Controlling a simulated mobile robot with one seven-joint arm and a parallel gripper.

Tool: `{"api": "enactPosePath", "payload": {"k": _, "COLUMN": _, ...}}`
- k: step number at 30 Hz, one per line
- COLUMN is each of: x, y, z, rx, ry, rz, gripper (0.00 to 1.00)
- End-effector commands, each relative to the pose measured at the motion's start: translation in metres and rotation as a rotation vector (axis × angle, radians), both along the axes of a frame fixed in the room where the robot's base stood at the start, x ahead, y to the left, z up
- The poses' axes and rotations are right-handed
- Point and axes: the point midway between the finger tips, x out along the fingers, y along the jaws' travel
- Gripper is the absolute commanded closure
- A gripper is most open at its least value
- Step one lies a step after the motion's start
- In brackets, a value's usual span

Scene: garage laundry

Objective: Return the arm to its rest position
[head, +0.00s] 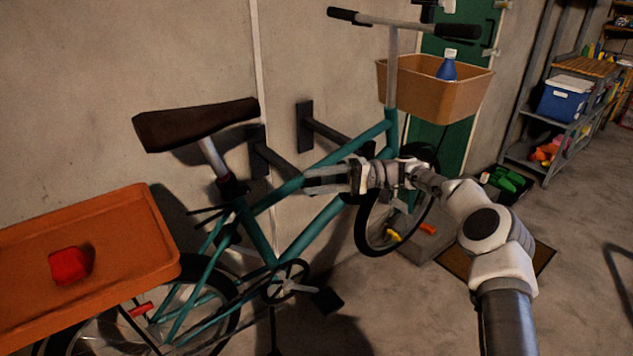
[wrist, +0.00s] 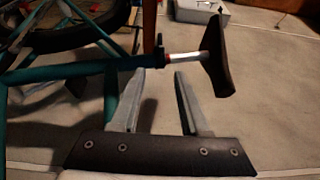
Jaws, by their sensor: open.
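My gripper (head: 312,180) is in front of the teal bicycle frame (head: 345,150) in the head view. My arm reaches out from the lower right, and the gripper points left. In the wrist view my gripper (wrist: 159,73) shows two spread fingers with nothing between them. The teal frame and the dark saddle (wrist: 218,58) show beyond the fingers there. I cannot tell from these views how close the fingers are to the frame.
The bicycle hangs by the wall on dark brackets (head: 305,128). A blue bottle (head: 447,69) is in its front basket (head: 462,97). A red object (head: 70,266) lies on an orange tray (head: 150,225) at left.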

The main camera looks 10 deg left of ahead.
Motion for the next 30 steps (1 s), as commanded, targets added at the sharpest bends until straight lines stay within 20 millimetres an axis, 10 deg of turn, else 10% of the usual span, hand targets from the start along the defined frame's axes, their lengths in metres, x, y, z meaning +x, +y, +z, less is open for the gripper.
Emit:
{"api": "enactPosePath", "payload": {"k": 17, "x": -0.061, "y": 0.011, "z": 0.057, "rx": -0.397, "ry": -0.179, "rz": 0.059, "gripper": 0.55}}
{"api": "enactPosePath", "payload": {"k": 30, "x": -0.124, "y": -0.049, "z": 0.102, "rx": -0.861, "ry": -0.396, "rz": -0.041, "gripper": 0.55}}
